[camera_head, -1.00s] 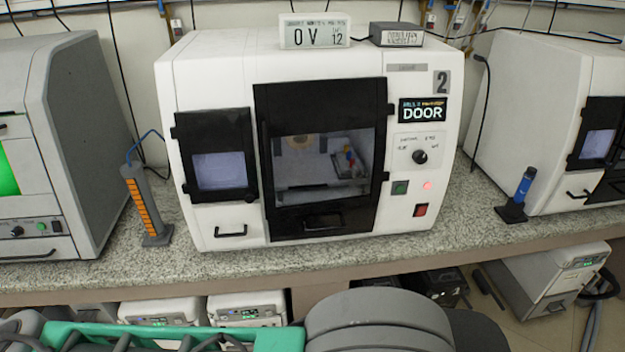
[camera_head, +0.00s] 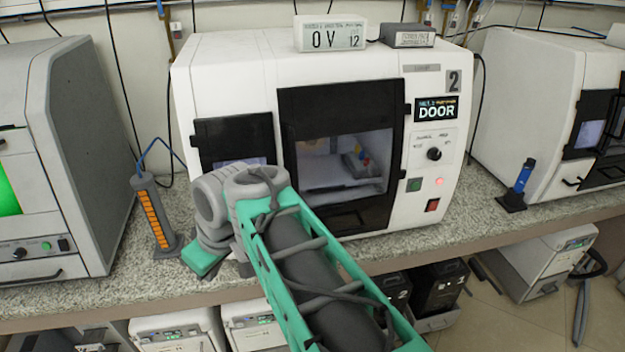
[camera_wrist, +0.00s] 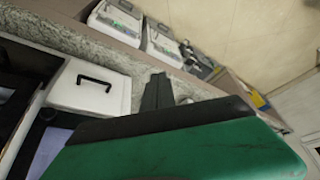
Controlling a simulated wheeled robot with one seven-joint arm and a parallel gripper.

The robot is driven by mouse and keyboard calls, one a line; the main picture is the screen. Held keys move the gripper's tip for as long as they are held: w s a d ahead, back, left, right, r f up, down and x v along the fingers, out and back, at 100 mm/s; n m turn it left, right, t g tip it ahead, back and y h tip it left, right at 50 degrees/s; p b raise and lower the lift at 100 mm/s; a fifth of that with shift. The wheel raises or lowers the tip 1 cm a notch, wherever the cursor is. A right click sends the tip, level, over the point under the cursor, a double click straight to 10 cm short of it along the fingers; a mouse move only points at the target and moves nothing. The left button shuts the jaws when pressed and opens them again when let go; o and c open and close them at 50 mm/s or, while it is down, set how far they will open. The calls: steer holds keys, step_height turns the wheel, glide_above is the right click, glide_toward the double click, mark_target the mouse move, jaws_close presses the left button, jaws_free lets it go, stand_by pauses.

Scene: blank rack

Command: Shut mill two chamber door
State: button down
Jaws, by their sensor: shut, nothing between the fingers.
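Mill two (camera_head: 235,85) is the white machine marked 2. Its display (camera_head: 436,108) reads DOOR. Its chamber door (camera_head: 390,100) is a black frame with a clear window on the front. I cannot tell surely whether it stands ajar. My arm covers the door's lower left part. My gripper (camera_head: 205,258) is shut and empty, low in front of the mill's left side, left of the door and mostly hidden by my wrist. In the wrist view, my gripper's dark fingertips (camera_wrist: 157,90) point at the counter edge, and part of the black door (camera_wrist: 30,62) shows at upper left.
A white drawer with a black handle (camera_wrist: 95,82) is beside the door. An orange-striped post (camera_head: 154,215) stands on the counter left of my wrist. A grey machine (camera_head: 75,130) is at left, another white one (camera_head: 525,110) at right. Units sit below the counter.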

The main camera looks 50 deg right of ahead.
steer(key=s+d+r+n+t+p, duration=0.15)
steer(key=d+r+n, duration=0.25)
steer(key=d+r, duration=0.9)
steer(key=s+d+r+n+h+p, duration=0.1)
steer(key=s+d+r+n, duration=0.25)
steer(key=s+d, duration=0.5)
steer(key=w+d+f+b, duration=0.2)
steer(key=w+f+b, duration=0.5)
steer(key=w+f, duration=0.1)
steer(key=shift+w+d+f+t, duration=0.15)
steer(key=shift+w+f+t, duration=0.25)
steer(key=shift+w, duration=0.1)
steer(key=shift+m, duration=0.25)
